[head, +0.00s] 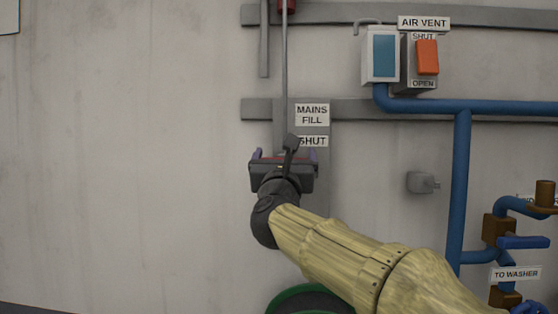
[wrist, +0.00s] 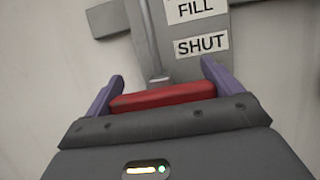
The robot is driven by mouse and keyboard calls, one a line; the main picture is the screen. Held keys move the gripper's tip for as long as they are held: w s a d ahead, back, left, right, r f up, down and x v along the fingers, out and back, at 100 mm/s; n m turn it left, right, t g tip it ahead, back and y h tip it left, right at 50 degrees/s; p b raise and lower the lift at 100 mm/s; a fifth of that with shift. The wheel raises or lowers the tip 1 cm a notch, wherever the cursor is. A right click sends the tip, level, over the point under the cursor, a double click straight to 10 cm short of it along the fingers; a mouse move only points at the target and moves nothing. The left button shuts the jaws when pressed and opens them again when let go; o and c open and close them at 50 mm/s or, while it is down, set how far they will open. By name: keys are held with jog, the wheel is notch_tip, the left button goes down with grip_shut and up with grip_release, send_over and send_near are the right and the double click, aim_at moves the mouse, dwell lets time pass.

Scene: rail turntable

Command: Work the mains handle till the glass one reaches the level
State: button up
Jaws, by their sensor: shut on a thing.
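The mains handle is a red bar (wrist: 162,97) at the lower end of a thin grey rod (head: 284,70), under the MAINS FILL and SHUT labels (head: 312,115). My gripper (wrist: 162,92) is shut on the red bar, with one purple finger at each end of it. In the head view my gripper (head: 284,160) hides most of the bar. A small glass (head: 384,56) with blue filling most of its window is in a pale frame at the upper right. I cannot make out a level mark on it.
An orange AIR VENT lever (head: 428,57) stands by its SHUT label, right of the glass. Blue pipes (head: 460,190) and valves with a TO WASHER label (head: 515,274) fill the right side. A green round rim (head: 305,298) is below my arm.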

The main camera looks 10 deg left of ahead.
jog(key=shift+s+r, duration=0.15)
jog(key=shift+r, duration=0.25)
jog(key=o, duration=1.1)
jog(key=shift+f, duration=0.1)
jog(key=shift+s+f+b, duration=0.25)
jog(key=shift+f+b, duration=0.1)
jog(key=shift+b, duration=0.1)
jog(key=b+v, duration=0.9)
jog(key=v, duration=0.7)
jog(key=shift+s, duration=0.3)
